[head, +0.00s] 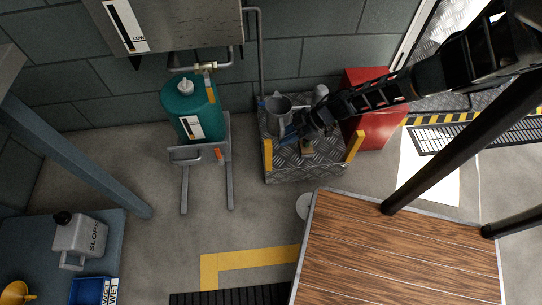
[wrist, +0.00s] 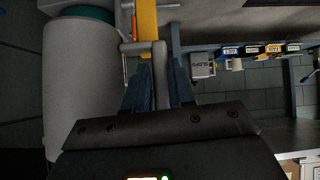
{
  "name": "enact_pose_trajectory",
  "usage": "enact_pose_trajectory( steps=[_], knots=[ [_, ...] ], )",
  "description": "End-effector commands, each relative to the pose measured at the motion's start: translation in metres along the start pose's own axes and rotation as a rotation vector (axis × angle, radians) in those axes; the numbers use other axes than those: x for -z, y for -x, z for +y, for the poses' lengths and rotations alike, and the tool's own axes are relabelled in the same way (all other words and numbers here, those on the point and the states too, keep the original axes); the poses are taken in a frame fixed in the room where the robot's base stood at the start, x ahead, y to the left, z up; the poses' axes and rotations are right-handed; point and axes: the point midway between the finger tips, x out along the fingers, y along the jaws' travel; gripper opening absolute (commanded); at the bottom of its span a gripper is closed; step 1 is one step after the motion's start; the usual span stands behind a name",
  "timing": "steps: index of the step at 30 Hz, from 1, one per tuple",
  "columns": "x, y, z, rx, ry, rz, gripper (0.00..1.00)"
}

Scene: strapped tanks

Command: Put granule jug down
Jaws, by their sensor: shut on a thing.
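The granule jug (head: 278,104) is a grey, open-topped vessel at the diamond-plate stand (head: 305,172) near the back wall. My gripper (head: 288,136) reaches in from the upper right, at the near side of the jug. In the wrist view, the jug's grey wall (wrist: 88,85) fills the left side. Its upright grey handle (wrist: 161,75) lies between the blue fingers of my gripper (wrist: 153,85), which are shut on it. I cannot tell whether the jug's base touches the stand, as the gripper hides that part.
The stand has yellow corner posts (head: 355,146). A red cabinet (head: 372,128) stands at its right, and a teal tank (head: 188,105) on a grey cart at its left. A wooden tabletop (head: 395,250) is in front. A SLOPS jug (head: 80,238) sits at lower left.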

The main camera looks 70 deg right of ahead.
Motion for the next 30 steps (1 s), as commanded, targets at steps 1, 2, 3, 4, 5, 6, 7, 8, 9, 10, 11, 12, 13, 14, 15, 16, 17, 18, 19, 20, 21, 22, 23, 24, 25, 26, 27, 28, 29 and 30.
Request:
enact_pose_trajectory(
  steps=[1, 2, 3, 4, 5, 6, 7, 8, 9, 10, 11, 12, 13, 14, 15, 16, 17, 18, 19, 20, 21, 22, 23, 24, 25, 26, 27, 28, 29, 30],
  knots=[
    [-0.008, -0.007, -0.001, -0.001, 0.000, 0.000, 0.00],
    [-0.012, -0.010, -0.001, -0.001, 0.000, 0.000, 0.00],
    [-0.017, -0.015, -0.002, -0.001, 0.000, 0.001, 0.00],
    [-0.021, -0.018, -0.002, -0.001, 0.000, 0.001, 0.00],
    [-0.025, -0.022, -0.002, -0.001, 0.000, 0.001, 0.00],
    [-0.030, -0.026, -0.003, -0.002, -0.001, 0.001, 0.00],
    [-0.034, -0.029, -0.003, -0.002, 0.000, 0.001, 0.00],
    [-0.038, -0.032, -0.003, -0.002, 0.000, 0.001, 0.00],
    [-0.043, -0.036, -0.003, -0.002, 0.000, 0.001, 0.00],
    [-0.046, -0.040, -0.004, -0.002, 0.000, 0.001, 0.00],
    [-0.050, -0.043, -0.004, -0.002, 0.000, 0.001, 0.00],
    [-0.054, -0.047, -0.004, -0.002, 0.000, 0.001, 0.00],
    [-0.058, -0.050, -0.005, -0.002, -0.001, 0.002, 0.00],
    [-0.062, -0.053, -0.005, -0.002, -0.001, 0.002, 0.00],
    [-0.067, -0.057, -0.006, -0.001, -0.001, 0.002, 0.00],
    [-0.070, -0.060, -0.006, -0.001, -0.001, 0.001, 0.00],
    [-0.074, -0.064, -0.006, -0.001, -0.001, 0.001, 0.00],
    [-0.079, -0.068, -0.007, -0.001, -0.001, 0.001, 0.00],
    [-0.082, -0.071, -0.007, -0.001, -0.001, 0.001, 0.00],
    [-0.086, -0.073, -0.007, -0.002, -0.001, 0.001, 0.00],
    [-0.089, -0.077, -0.008, -0.002, -0.001, 0.001, 0.00],
    [-0.092, -0.079, -0.008, -0.002, -0.001, 0.001, 0.00],
    [-0.094, -0.081, -0.008, -0.002, 0.000, 0.001, 0.00],
    [-0.097, -0.083, -0.008, -0.002, 0.000, 0.001, 0.00],
    [-0.098, -0.084, -0.008, -0.002, 0.000, 0.001, 0.00],
    [-0.099, -0.085, -0.008, -0.002, 0.001, 0.001, 0.00],
    [-0.100, -0.085, -0.008, -0.002, 0.001, 0.000, 0.00],
    [-0.100, -0.086, -0.008, -0.002, 0.001, 0.000, 0.00],
    [-0.101, -0.086, -0.008, -0.002, 0.001, 0.001, 0.00],
    [-0.101, -0.086, -0.008, -0.002, 0.001, 0.000, 0.00]
  ],
)
